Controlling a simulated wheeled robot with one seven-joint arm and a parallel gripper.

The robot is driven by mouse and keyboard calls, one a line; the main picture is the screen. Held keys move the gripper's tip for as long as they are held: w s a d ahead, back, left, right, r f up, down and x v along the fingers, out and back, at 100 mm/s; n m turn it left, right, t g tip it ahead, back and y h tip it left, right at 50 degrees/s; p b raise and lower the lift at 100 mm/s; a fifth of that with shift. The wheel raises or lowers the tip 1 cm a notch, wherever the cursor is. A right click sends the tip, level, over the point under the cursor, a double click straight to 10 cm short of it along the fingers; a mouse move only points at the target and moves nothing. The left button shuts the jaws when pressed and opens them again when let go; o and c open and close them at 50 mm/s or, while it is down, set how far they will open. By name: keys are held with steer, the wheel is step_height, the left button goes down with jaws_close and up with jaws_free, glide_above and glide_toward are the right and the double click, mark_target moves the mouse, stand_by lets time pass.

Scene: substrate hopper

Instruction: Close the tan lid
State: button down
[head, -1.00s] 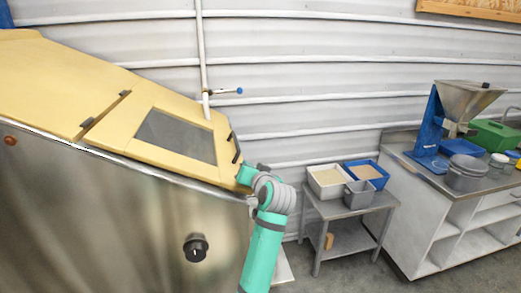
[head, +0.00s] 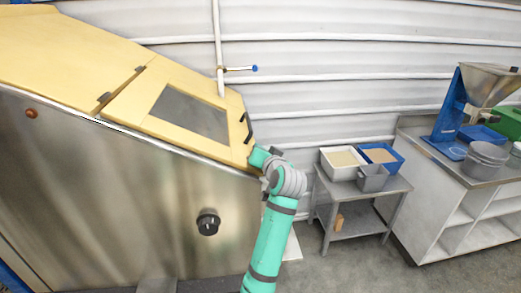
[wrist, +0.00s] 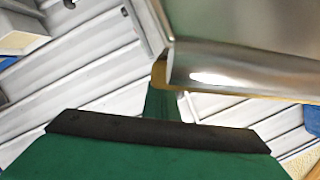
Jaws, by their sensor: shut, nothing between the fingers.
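The tan lid (head: 146,117) is a flat panel with a grey window, lying along the sloped tan top of the steel hopper (head: 120,190). It looks flush or almost flush; I cannot tell whether a small gap remains. A dark handle (head: 247,128) sits near its right edge. My gripper (head: 256,156) is at the lid's lower right corner in the head view, its fingers mostly hidden. In the wrist view my gripper (wrist: 160,88) is shut and empty, its tip close to a rounded metal edge (wrist: 235,80). Contact cannot be told.
A black knob (head: 208,222) is on the hopper front. To the right stand a low table (head: 385,188) with bins and a white workbench (head: 450,195). Grey floor is clear between.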

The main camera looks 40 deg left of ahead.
steer(key=s+d+r, duration=0.4)
steer(key=d+r, duration=0.1)
steer(key=d, duration=0.5)
steer(key=w+d+f+m+t+h, duration=0.1)
steer(key=d+f+t+h, duration=0.1)
steer(key=d+f, duration=0.6)
steer(key=w+d+f+m+t+h, duration=0.15)
steer(key=d+f, duration=0.25)
steer(key=f, duration=0.7)
steer(key=s+d+f+m+t+h, duration=0.1)
steer(key=s+d+f+h, duration=0.1)
steer(key=s+d+f, duration=0.35)
steer(key=s+d+f+m+t+h, duration=0.1)
steer(key=s+d+f+h, duration=0.15)
steer(key=d+f, duration=0.55)
steer(key=s+d+f+h, duration=0.1)
steer(key=s+d+f, duration=0.2)
steer(key=s+d, duration=0.45)
steer(key=s+d+f+h, duration=0.2)
steer(key=s+d+f, duration=0.15)
steer(key=s, duration=0.65)
steer(key=s+d+r+h, duration=0.1)
steer(key=s+d+r, duration=0.1)
steer(key=s, duration=0.7)
steer(key=s+d+r+t+h, duration=0.1)
steer(key=s+r, duration=0.2)
steer(key=s, duration=0.6)
steer(key=shift+d, duration=0.35)
